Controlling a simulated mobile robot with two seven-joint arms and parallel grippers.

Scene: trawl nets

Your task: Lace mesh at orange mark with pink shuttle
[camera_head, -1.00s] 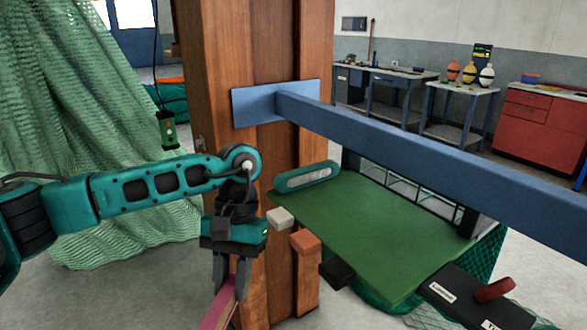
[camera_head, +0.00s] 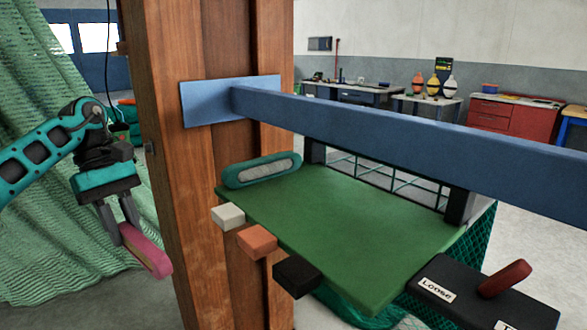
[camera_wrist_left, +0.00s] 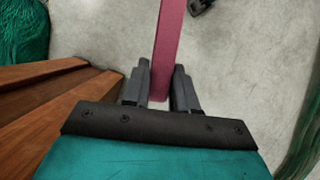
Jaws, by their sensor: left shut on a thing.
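My left gripper (camera_head: 123,224) is shut on the pink shuttle (camera_head: 148,252), left of the wooden post and in front of the hanging green net. The shuttle tilts down to the right, clear of the post. In the left wrist view the shuttle (camera_wrist_left: 168,45) runs straight out from between the fingers (camera_wrist_left: 160,90). An orange block (camera_head: 257,241) sticks out from the near edge of the green board (camera_head: 345,225), between a white block (camera_head: 228,215) and a black block (camera_head: 296,276). My right gripper is not in view. I cannot make out single meshes by the orange block.
A teal shuttle-like piece (camera_head: 262,169) lies at the board's back left corner. A blue beam (camera_head: 400,130) crosses above the board from the wooden post (camera_head: 170,170). A dark box labelled "Loose" with a red lever (camera_head: 504,279) stands at right. Dark green netting (camera_head: 478,240) hangs below.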

